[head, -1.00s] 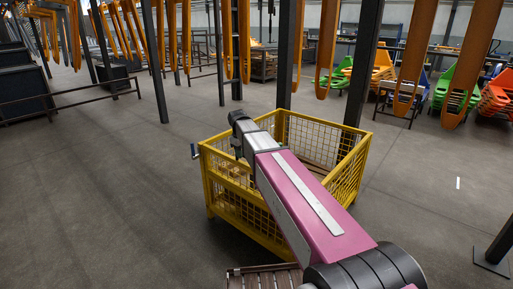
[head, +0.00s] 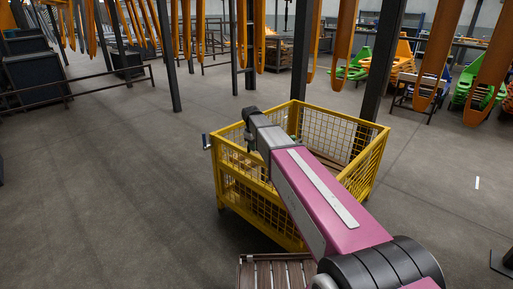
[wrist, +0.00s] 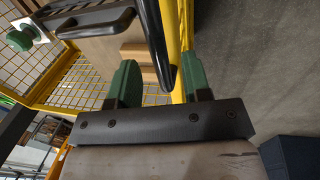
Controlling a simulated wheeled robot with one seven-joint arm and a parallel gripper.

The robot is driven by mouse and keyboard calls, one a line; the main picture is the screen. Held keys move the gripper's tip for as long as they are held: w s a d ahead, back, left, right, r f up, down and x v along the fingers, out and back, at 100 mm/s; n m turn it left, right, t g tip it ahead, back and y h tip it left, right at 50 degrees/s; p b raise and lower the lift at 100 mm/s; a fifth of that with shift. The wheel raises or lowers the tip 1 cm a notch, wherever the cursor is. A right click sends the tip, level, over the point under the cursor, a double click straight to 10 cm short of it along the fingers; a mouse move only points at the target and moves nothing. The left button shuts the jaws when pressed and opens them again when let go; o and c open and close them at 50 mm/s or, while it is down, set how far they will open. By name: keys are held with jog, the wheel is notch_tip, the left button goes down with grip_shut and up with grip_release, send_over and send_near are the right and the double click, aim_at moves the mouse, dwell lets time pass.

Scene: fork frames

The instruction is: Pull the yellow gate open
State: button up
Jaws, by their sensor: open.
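A yellow mesh crate (head: 375,165) stands on the floor in the head view. I cannot tell for certain which side is the gate; the near side (head: 240,196) is yellow mesh, partly behind my arm. In the wrist view, my gripper (wrist: 159,76) has its two green fingers apart, and a black bar handle (wrist: 153,40) reaches down between them. I cannot tell whether the fingers touch it. A yellow post (wrist: 186,25) is just beyond. My gripper's fingers are hidden in the head view.
A second black handle (wrist: 95,24) and a green knob (wrist: 20,40) show at the upper left of the wrist view. Slatted wood (head: 275,272) lies before the crate. Dark pillars (head: 376,65) stand behind it. The floor to the left is clear.

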jog(key=shift+d+f, duration=0.1)
jog(key=shift+f, duration=0.55)
grip_shut()
jog(key=s+a+f+t+h, duration=0.3)
jog(key=s+a, duration=0.3)
jog(key=s+a+f+t+h, duration=0.3)
jog(key=s+a, duration=0.3)
jog(key=s+a+f+t+h, duration=0.2)
jog(key=s+a+f, duration=0.1)
jog(key=f, duration=0.5)
jog(key=s+a+f+t+h, duration=0.3)
jog(key=f, duration=0.6)
jog(key=shift+s+a, duration=0.35)
jog(key=shift+s, duration=0.05)
